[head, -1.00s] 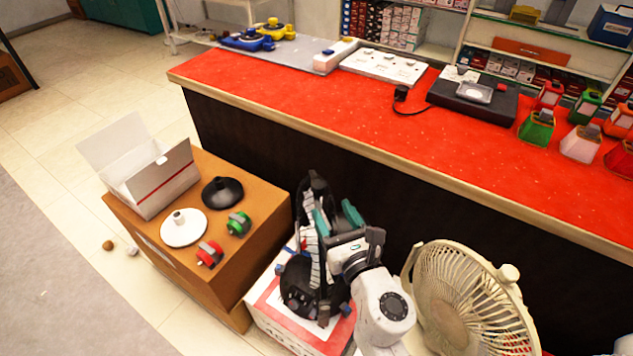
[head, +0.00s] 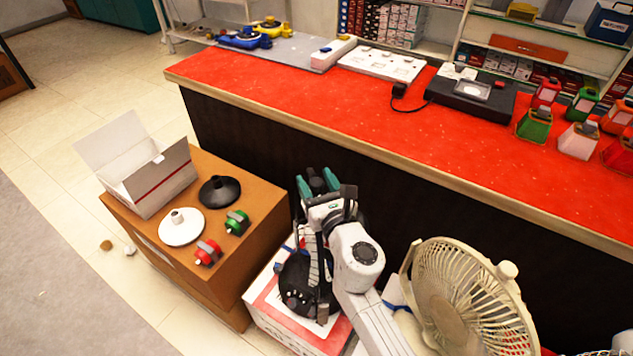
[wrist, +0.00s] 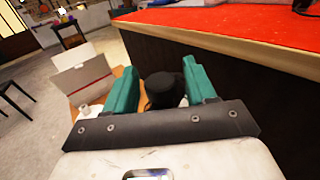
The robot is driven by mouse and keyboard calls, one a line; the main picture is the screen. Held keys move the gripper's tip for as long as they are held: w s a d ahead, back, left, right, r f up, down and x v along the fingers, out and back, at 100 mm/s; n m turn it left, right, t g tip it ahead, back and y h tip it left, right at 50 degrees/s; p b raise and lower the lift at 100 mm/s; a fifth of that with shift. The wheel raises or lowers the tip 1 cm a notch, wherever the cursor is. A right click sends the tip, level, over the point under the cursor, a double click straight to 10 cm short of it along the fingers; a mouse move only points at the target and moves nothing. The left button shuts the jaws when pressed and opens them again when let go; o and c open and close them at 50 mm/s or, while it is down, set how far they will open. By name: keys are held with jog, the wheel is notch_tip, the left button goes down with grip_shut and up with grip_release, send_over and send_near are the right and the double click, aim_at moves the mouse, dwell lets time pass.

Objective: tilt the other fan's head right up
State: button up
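A black fan (head: 295,285) stands on a white-and-red box; its round base shows, but my arm hides most of its head. My gripper (head: 318,182) is above the base in the head view, its two teal fingers apart. A dark round part shows between the fingers; in the wrist view this dark part (wrist: 162,90) sits between the open fingers (wrist: 160,85). It looks like part of the black fan's head, though I cannot tell whether the fingers touch it. A cream fan (head: 465,300) with a round grille stands to the right, tilted upward.
A long red-topped counter (head: 300,95) runs behind the fans. A brown box (head: 225,265) on the left holds an open white carton (head: 150,180), a black disc (head: 219,190), a white disc (head: 181,226), and red and green parts. The floor at far left is mostly clear.

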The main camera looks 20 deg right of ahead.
grip_shut()
dwell(0.3)
